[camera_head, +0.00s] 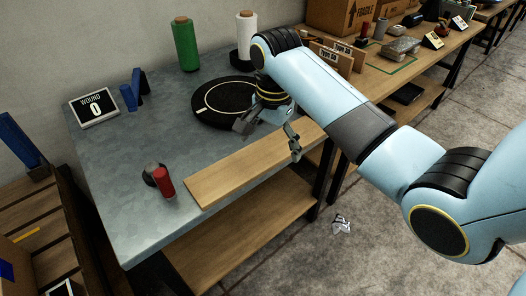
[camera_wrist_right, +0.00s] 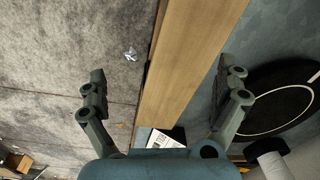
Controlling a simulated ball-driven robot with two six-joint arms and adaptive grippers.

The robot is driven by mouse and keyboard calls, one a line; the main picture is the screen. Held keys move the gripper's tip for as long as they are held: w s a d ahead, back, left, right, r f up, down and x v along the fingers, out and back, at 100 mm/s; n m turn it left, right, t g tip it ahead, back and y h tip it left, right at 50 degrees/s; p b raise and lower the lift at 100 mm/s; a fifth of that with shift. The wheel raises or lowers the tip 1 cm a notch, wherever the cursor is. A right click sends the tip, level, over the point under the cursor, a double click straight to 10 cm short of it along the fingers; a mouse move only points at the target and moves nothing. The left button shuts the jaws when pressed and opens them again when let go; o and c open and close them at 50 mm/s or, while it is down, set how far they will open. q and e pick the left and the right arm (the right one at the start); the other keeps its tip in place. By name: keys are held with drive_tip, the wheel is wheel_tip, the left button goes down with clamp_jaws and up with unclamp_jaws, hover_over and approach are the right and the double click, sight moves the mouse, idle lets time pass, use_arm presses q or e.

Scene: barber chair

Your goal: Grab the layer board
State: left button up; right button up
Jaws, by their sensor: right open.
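The layer board (camera_head: 238,166), a long flat wooden plank, lies on the grey metal table (camera_head: 125,205) along its front edge. In the right wrist view the board (camera_wrist_right: 189,65) runs between the two fingers, seen from above. My right gripper (camera_head: 272,140) is open and empty over the far right part of the board; its open fingers also show in the right wrist view (camera_wrist_right: 165,95). The fingers appear apart from the board. My left gripper is not in view.
A black round turntable (camera_head: 210,105) sits behind the board. A red-handled tool (camera_head: 164,182) lies near the board's left end. Green (camera_head: 186,45) and white (camera_head: 246,38) rolls and a counter sign (camera_head: 94,108) stand farther back. Crumpled litter (camera_head: 342,225) lies on the floor.

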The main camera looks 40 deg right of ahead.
sight(263, 153)
drive_tip(key=w+m, duration=0.2)
drive_tip(key=w, duration=0.1)
drive_tip(key=w+m, duration=0.1)
drive_tip(key=shift+w+d+f+m+g+b, duration=0.1)
drive_tip(key=shift+w+f+m+g+b, duration=0.15)
drive_tip(key=shift+m+g+b, duration=0.1)
drive_tip(key=shift+f, duration=0.65)
drive_tip(key=f, duration=0.1)
drive_tip(key=f+b, duration=0.1)
drive_tip(key=f, duration=0.3)
drive_tip(key=shift+d, duration=0.35)
drive_tip(key=c, duration=1.2)
drive_tip(key=shift+r, duration=0.15)
